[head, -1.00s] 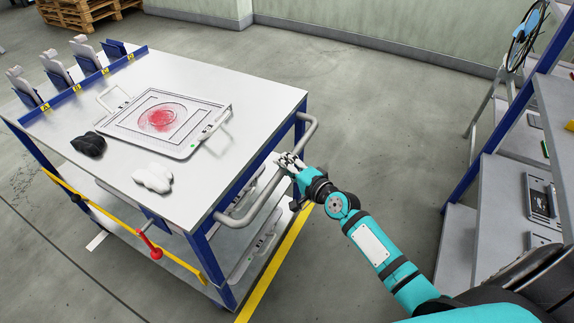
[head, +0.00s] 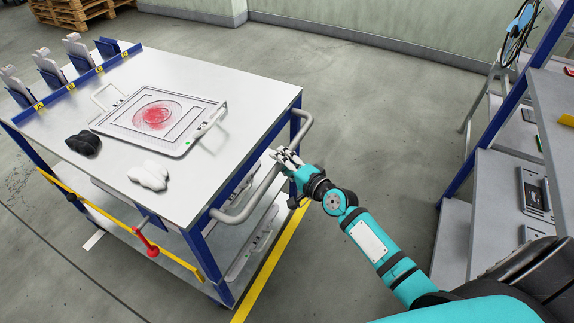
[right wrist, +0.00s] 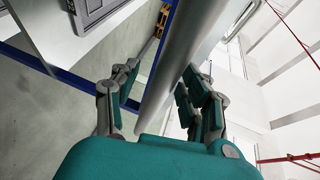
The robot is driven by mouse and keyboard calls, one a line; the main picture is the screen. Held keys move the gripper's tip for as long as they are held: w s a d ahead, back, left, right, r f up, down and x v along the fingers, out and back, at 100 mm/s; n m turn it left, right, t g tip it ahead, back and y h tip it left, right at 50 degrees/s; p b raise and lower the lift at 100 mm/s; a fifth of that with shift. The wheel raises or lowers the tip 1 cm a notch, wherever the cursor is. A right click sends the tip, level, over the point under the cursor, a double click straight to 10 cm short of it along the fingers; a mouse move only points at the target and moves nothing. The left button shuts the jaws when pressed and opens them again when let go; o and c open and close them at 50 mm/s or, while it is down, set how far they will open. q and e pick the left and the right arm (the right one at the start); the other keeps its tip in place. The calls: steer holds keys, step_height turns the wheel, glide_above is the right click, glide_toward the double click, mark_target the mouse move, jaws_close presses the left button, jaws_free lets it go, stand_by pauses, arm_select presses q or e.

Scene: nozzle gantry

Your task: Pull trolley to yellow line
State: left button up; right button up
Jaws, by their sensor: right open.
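The trolley (head: 215,95) is a blue-framed cart with a pale grey top and a lower shelf, at the left of the head view. Its grey tubular handle (head: 262,190) runs along the right end. My right gripper (head: 285,157) is at the middle of the handle. In the right wrist view the handle (right wrist: 178,62) passes between the two spread fingers of the open gripper (right wrist: 158,98). The yellow line (head: 268,272) lies on the floor beside and partly under the trolley's handle end. My left gripper is not in view.
On the trolley top are a tray (head: 185,143) with a red-marked dish, a black item (head: 83,143), a white item (head: 149,176) and several holders at the far left. A shelf rack (head: 497,185) stands at the right. The floor between is clear.

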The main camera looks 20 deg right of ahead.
steer(key=v, duration=1.2)
steer(key=shift+d+f, duration=0.1)
steer(key=shift+f, duration=0.05)
steer(key=s+d+f+n+g+h+p, duration=0.1)
steer(key=s+f+n+g+h+p, duration=0.15)
steer(key=s+f, duration=0.75)
steer(key=s+d+f+n+g+h+p, duration=0.1)
steer(key=s+f+n+g, duration=0.25)
steer(key=f, duration=1.45)
steer(key=s+a+f+n+g, duration=0.2)
steer(key=s+f, duration=0.3)
steer(key=s, duration=0.4)
steer(key=s+a+f+n+g+p, duration=0.1)
steer(key=s+a+f+n+g, duration=0.1)
steer(key=s, duration=0.7)
steer(key=s+a+f+n+g, duration=0.2)
steer(key=s+f+n+g, duration=0.2)
steer(key=s, duration=0.5)
step_height(320, 180, down, 4)
steer(key=n, duration=0.2)
steer(key=shift+r+n+p, duration=0.15)
steer(key=shift+n+p, duration=0.25)
steer(key=shift+a+h, duration=0.15)
steer(key=shift+h, duration=0.1)
steer(key=shift+c, duration=0.3)
